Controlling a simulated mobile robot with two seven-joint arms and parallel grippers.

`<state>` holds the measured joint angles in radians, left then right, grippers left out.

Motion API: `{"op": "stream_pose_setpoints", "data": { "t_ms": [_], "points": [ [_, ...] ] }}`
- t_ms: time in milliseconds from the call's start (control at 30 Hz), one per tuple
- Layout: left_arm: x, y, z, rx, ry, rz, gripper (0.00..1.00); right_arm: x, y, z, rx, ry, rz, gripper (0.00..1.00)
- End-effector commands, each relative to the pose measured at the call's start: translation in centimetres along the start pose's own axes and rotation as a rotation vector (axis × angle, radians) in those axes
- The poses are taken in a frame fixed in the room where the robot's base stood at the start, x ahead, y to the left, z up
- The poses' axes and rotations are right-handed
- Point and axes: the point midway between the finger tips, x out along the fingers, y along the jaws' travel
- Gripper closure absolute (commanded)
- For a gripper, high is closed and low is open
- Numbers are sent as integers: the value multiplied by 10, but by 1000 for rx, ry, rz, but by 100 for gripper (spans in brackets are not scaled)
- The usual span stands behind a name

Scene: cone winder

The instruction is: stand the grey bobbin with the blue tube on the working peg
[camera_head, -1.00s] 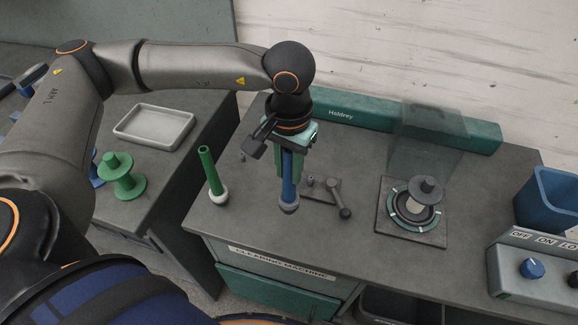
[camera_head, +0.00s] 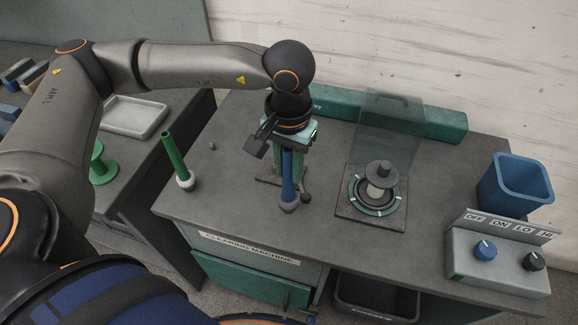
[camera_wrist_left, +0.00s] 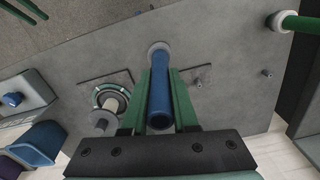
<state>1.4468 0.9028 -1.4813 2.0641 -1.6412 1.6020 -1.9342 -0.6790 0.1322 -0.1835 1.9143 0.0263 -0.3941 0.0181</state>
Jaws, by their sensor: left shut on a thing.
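My left gripper (camera_head: 290,150) is shut on the blue tube (camera_head: 288,175) and holds it upright, with the grey bobbin (camera_head: 289,207) at its lower end. In the left wrist view the blue tube (camera_wrist_left: 161,95) lies between the green fingers, with the pale grey bobbin (camera_wrist_left: 158,48) beyond it. I cannot tell how far the bobbin is above the tabletop. A small grey peg (camera_head: 212,146) stands on the tabletop to the left; it also shows in the wrist view (camera_wrist_left: 267,73). I cannot tell whether it is the working peg. My right gripper is not in view.
A green tube on a pale bobbin (camera_head: 174,155) stands at the left table edge. A lever knob (camera_head: 305,198) is close beside the held bobbin. Right are a round winder unit (camera_head: 356,207) with a clear shield (camera_head: 392,125), a blue bin (camera_head: 520,190) and a control box (camera_head: 490,265).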

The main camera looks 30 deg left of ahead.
Motion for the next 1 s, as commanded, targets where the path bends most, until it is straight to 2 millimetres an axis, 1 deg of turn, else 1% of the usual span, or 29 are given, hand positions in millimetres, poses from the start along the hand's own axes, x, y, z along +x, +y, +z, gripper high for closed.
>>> {"op": "stream_pose_setpoints", "data": {
  "t_ms": [33,167,367,1000],
  "points": [
    [0,-2,-4,-74,3,-3,100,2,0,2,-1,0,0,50],
    [0,-7,-12,-283,3,-11,100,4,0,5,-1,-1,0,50],
    [-3,-16,-26,-675,7,-20,100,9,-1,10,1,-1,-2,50],
    [-19,-51,-70,-2074,28,-26,100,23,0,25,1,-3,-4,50]
  ]
}}
